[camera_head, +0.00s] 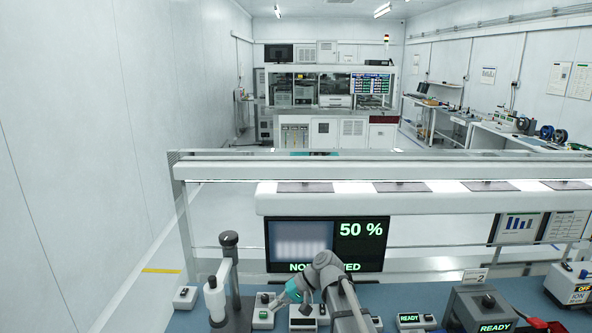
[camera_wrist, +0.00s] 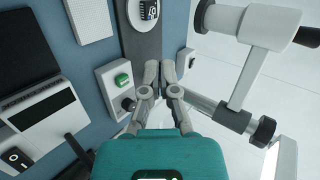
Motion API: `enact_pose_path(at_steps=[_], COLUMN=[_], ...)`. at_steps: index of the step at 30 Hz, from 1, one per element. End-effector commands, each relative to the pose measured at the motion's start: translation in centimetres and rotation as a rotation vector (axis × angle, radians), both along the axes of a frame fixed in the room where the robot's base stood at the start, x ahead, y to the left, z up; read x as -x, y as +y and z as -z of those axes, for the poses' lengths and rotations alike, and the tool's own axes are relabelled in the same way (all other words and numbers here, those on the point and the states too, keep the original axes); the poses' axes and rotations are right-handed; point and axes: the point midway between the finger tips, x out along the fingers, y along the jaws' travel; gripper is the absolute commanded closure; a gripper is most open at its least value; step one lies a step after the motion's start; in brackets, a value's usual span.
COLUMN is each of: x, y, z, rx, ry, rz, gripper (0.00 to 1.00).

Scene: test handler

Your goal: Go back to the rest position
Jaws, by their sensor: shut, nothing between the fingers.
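My gripper (camera_head: 276,303) is low over the blue bench at the lower middle of the head view, reaching down to the left. In the wrist view its two grey fingers (camera_wrist: 160,70) are together with nothing between them. A white control box with a green button (camera_wrist: 122,84) lies just left of the fingers, and it also shows in the head view (camera_head: 263,319). The fingertips appear beside the box; I cannot tell whether they touch anything. My arm is bent, with its elbow raised in front of the monitor.
A black-and-white scope-like stand (camera_head: 229,268) rises close left of my gripper, and its white tube (camera_wrist: 255,65) fills the wrist view's upper right. A monitor (camera_head: 327,230) reading 50 % stands behind my arm. A grey device (camera_head: 480,308) and small READY box (camera_head: 410,318) stand right.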

Motion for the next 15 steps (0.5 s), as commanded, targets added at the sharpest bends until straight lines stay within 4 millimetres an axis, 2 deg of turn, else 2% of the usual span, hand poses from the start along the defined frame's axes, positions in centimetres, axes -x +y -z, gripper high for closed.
enact_pose_path(at_steps=[1, 6, 15], x=[1.2, 3.7, 8.4], y=[-1.5, -6.4, -15.6], z=[0.8, 3.4, 6.4], rx=[0.056, 0.261, 0.620], ry=[-0.011, -0.046, -0.091], rz=[0.011, 0.041, 0.086], gripper=[1.00, 1.00, 1.00])
